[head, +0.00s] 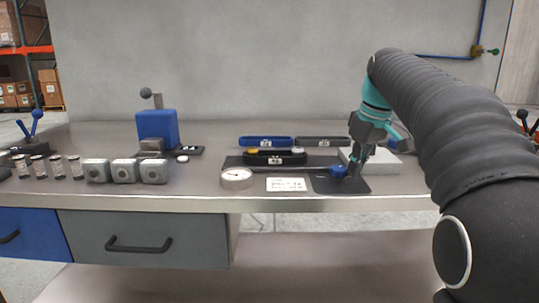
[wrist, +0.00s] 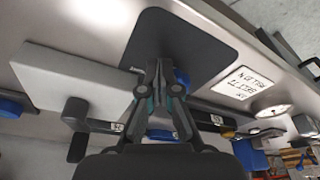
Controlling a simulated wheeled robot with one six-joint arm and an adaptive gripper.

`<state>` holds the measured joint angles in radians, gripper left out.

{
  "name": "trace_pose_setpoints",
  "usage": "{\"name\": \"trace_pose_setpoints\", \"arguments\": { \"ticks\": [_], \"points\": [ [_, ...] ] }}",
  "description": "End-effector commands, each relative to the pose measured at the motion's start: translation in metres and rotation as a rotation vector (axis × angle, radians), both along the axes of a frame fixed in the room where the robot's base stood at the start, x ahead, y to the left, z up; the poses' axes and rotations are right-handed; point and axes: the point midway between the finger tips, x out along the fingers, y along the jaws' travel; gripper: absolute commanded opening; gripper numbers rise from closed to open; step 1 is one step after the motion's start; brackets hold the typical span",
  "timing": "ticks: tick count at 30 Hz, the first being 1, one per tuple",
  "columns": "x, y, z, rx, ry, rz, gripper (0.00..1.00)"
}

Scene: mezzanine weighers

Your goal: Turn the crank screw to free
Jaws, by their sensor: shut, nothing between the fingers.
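A blue device (head: 157,128) stands at the back left of the bench, with a grey ball-ended arm on its top that may be the crank; its setting cannot be read. My gripper (head: 354,172) is far to its right, pointing down over a dark mat (head: 358,187). In the wrist view my gripper (wrist: 158,66) shows closed fingertips with nothing between them, over the mat (wrist: 190,30). A small blue part (head: 338,171) is beside the fingers on the mat; the fingers partly hide it in the wrist view.
A dial gauge (head: 237,178) and a printed card (head: 287,184) lie left of the mat. Long trays (head: 266,141) and a pale slab (head: 385,163) are behind. Several grey blocks (head: 124,170) and small jars (head: 56,167) line the left front. Drawers (head: 146,236) are below.

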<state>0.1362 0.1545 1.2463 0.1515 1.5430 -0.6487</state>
Motion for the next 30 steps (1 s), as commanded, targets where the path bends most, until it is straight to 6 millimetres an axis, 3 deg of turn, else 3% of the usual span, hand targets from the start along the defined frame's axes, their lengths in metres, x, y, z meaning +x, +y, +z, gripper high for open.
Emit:
{"name": "trace_pose_setpoints", "arguments": {
  "ticks": [20,30],
  "points": [
    [-0.005,-0.006,0.001,0.001,-0.003,0.0,0.0],
    [-0.004,-0.006,0.03,0.001,-0.003,0.0,0.0]
  ]
}}
